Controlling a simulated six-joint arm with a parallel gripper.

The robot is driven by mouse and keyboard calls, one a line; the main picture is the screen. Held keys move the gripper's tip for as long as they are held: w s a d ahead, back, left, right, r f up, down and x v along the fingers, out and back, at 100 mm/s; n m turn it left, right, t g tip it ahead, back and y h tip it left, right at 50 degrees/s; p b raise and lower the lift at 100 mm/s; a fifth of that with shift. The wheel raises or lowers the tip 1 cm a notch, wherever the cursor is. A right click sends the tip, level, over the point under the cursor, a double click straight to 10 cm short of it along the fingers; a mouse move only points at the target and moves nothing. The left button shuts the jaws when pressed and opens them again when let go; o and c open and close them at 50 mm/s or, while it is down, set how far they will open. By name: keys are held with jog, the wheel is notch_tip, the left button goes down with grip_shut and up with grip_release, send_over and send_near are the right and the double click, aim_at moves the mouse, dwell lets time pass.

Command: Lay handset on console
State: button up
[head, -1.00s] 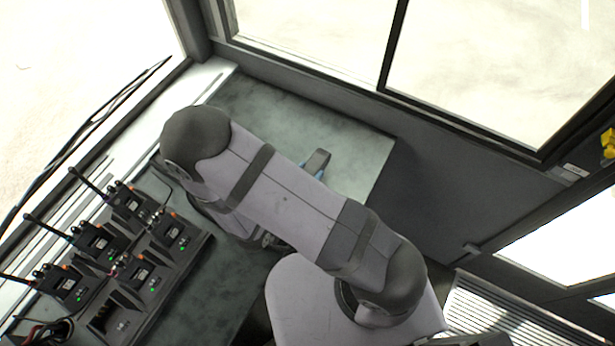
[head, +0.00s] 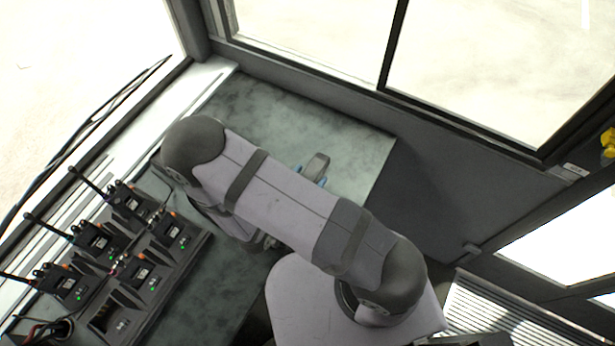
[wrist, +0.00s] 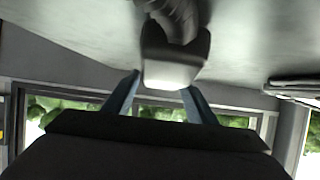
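The handset (head: 318,166) is a grey piece, mostly hidden behind my arm in the head view. In the wrist view the handset (wrist: 173,68) has a pale near end and a dark, ribbed part beyond it. My gripper (wrist: 163,82) has blue fingers, one at each side of the pale end, and they appear shut on it. In the head view only small blue bits of my gripper (head: 312,176) show beside the handset. The console (head: 280,115) is the mottled grey-green top beneath. Whether the handset touches it is not clear.
A charger rack (head: 150,290) with several black radios (head: 130,205) and upright antennas stands on the left. Black cables (head: 90,125) run along the left window. Bare console top lies behind my arm, and its right edge drops off to a dark panel (head: 430,195).

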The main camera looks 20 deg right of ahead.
jog(key=shift+r, duration=0.1)
jog(key=shift+r, duration=0.15)
jog(key=shift+s+a, duration=0.15)
jog(key=shift+a, duration=0.1)
jog(key=b+v, duration=0.2)
jog(key=v, duration=0.9)
jog(key=shift+s+r, duration=0.1)
jog(key=shift+r, duration=0.05)
jog(key=shift+o, duration=0.9)
